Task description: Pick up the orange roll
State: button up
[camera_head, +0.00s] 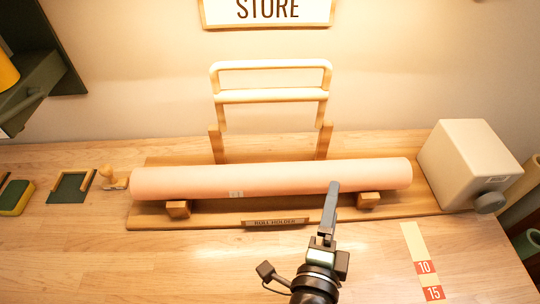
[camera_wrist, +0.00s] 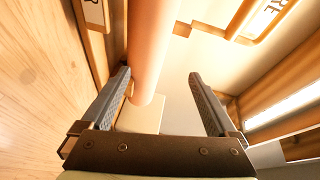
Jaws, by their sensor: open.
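The pale orange roll (camera_head: 280,178) lies sideways on the wooden blocks of the roll holder (camera_head: 172,221) in the head view. A small white tag is on its front. My gripper (camera_head: 332,190) is in front of the roll, right of its middle, with its tips overlapping the roll's lower edge in the picture. In the wrist view the roll (camera_wrist: 150,50) runs down from the top between the two open fingers of my gripper (camera_wrist: 160,82), nearer the left finger. Nothing is held. I cannot tell whether a finger touches the roll.
A cream box with a grey knob (camera_head: 468,160) stands at the holder's right end. A pale wooden frame (camera_head: 270,97) rises behind the roll. A green pad (camera_head: 72,187) and a yellow-green sponge (camera_head: 17,198) lie at left. A strip with red number labels (camera_head: 418,245) lies front right. The front left table is clear.

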aim_at(342, 173)
jog(key=shift+s+a+f+m+g, duration=0.15)
jog(key=shift+s+f+m, duration=0.15)
jog(key=shift+f, duration=0.2)
jog(key=shift+s+a+f+m+g, duration=0.1)
jog(key=shift+s+f+m+g, duration=0.1)
jog(key=shift+f+m, duration=0.25)
jog(key=x, duration=0.7)
jog(key=shift+w+d+f+p, duration=0.1)
jog(key=shift+w+d+p, duration=0.05)
jog(key=shift+d+p, duration=0.15)
jog(key=shift+x, duration=2.65)
jog(key=shift+d, duration=0.15)
grip_shut()
jog(key=shift+r, duration=0.25)
